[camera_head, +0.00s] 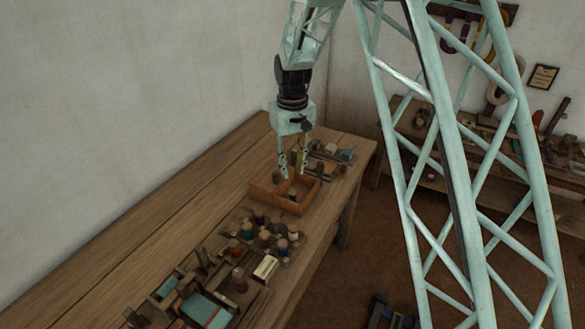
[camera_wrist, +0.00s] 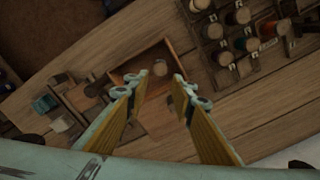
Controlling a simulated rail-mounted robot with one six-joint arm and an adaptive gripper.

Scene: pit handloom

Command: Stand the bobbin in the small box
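The small box (camera_head: 268,197) is an open, orange-brown wooden tray on the bench. Its wall also shows in the wrist view (camera_wrist: 128,66). A small round-topped wooden piece, seemingly the bobbin (camera_wrist: 160,68), shows inside the box, seen nearly end-on as if upright. I cannot tell its full shape. My gripper (camera_head: 293,174) points down over the box. Its two fingers are apart in the wrist view (camera_wrist: 160,78), with the round top showing in the gap and no clear contact. Another small dark piece lies partly hidden by the right finger.
A rack of several coloured spools (camera_head: 262,238) stands in front of the box. Small blocks and tools (camera_head: 335,155) lie behind it near the bench's far end. The bench (camera_head: 190,205) is bare on the left, along the wall.

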